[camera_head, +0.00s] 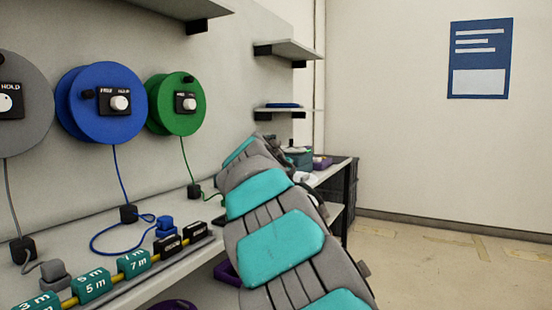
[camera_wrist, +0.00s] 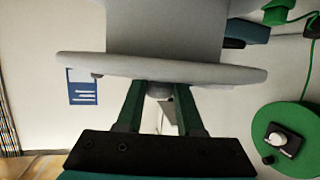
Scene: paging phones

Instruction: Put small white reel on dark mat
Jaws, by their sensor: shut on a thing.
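The small white reel (camera_wrist: 160,69) fills the upper middle of the wrist view, with its wide pale flange edge-on and its body running out of the top of the picture. My gripper (camera_wrist: 160,96) is shut on it, with its two dark green fingers reaching up to the underside of the flange. The exact contact at the fingertips is partly hidden. In the head view my arm covers the gripper and the reel. I cannot make out the dark mat for sure in either view.
Grey, blue (camera_head: 88,105) and green (camera_head: 172,105) wall reels hang left, with cords down to the bench. Labelled blocks (camera_head: 134,263) line the bench's front edge. A teal box (camera_head: 299,157) and a dark crate (camera_head: 340,178) stand beyond my arm. Wall shelves (camera_head: 288,52) jut out above.

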